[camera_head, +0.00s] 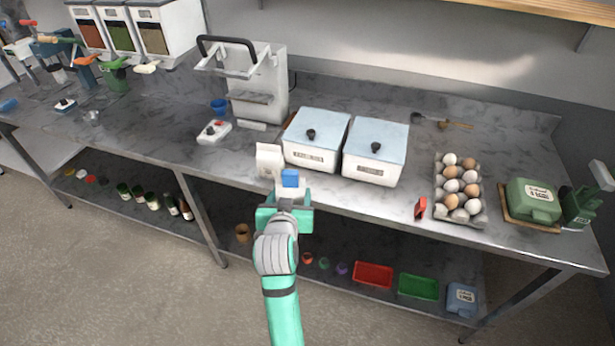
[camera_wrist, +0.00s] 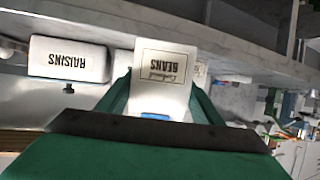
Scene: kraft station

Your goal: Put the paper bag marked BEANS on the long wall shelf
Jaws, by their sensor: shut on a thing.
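The white paper bag marked BEANS (camera_wrist: 165,75) is between the two fingers of my gripper (camera_wrist: 160,98) in the wrist view, its printed face toward the camera. In the head view the bag (camera_head: 268,161) shows at the counter's front edge, just left of the left white bin. My gripper (camera_head: 287,192) is shut on it; a small blue piece (camera_head: 290,178) shows at the fingers. I cannot tell whether the bag's base touches the counter. The long wooden wall shelf (camera_head: 560,9) shows only in part, at the top right of the head view.
Two lidded white bins (camera_head: 318,136) (camera_head: 376,150) stand behind and right of the bag. A grey machine (camera_head: 262,85) stands behind left. An egg tray (camera_head: 459,188), a red item (camera_head: 420,208) and a green box (camera_head: 533,201) are further right. A lower shelf (camera_head: 330,240) holds trays and cups.

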